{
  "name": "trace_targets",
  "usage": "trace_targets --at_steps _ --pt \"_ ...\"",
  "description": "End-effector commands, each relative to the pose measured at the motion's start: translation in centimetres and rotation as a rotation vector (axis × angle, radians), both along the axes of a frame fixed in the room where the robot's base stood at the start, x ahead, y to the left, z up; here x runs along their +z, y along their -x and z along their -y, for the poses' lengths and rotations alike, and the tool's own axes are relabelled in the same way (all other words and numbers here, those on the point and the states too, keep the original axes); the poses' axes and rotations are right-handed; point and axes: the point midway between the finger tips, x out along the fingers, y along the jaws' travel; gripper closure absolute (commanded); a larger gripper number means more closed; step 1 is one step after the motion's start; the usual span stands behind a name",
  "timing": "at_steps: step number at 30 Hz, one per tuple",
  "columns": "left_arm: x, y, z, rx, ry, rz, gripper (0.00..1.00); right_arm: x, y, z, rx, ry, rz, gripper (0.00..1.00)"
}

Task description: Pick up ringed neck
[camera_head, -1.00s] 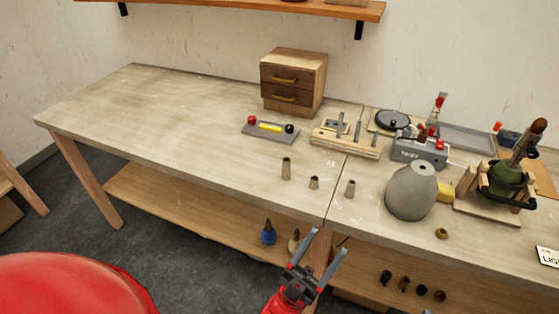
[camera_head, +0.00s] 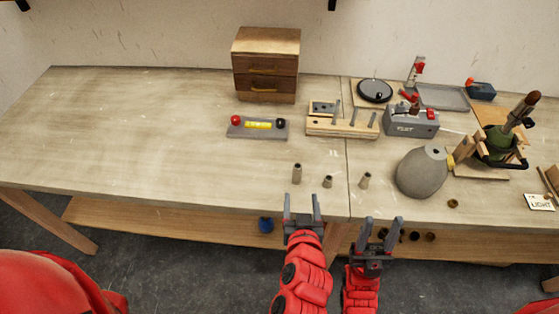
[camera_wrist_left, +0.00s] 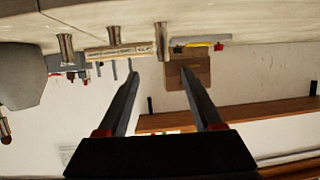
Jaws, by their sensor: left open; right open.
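Three small metal necks stand upright near the table's front edge: a tall one at left (camera_head: 297,173), a short one in the middle (camera_head: 328,181) and a medium one at right (camera_head: 365,180). I cannot tell which is ringed. In the upside-down left wrist view they show as the tall (camera_wrist_left: 161,40), short (camera_wrist_left: 114,35) and medium (camera_wrist_left: 66,47) necks. My left gripper (camera_head: 302,200) is open and empty at the front edge, just in front of the tall neck and apart from it. My right gripper (camera_head: 383,222) is open and empty, in front of the edge.
A grey rounded lamp body (camera_head: 421,175) stands right of the necks, with a small brass ring (camera_head: 453,203) nearby. Behind the necks are a wooden peg block (camera_head: 342,127), a level tray (camera_head: 257,128) and a drawer box (camera_head: 266,62). The table's left part is clear.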

Motion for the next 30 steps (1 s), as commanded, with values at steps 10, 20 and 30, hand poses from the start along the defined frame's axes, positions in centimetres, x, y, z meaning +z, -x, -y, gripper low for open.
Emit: trace_targets --at_steps 10,20,30 --pt "-2.8 -3.3 -1.0 0.035 0.016 -0.023 0.32 -5.1 0.0 0.0 0.000 0.000 0.000 0.50" --pt "-4.5 -8.4 -1.4 0.031 0.012 -0.018 0.32 -10.9 0.0 0.0 0.000 0.000 0.000 0.50" --pt "-5.0 -11.3 -1.6 0.029 0.009 -0.028 0.32 -9.4 0.0 0.0 0.000 0.000 0.000 0.50"
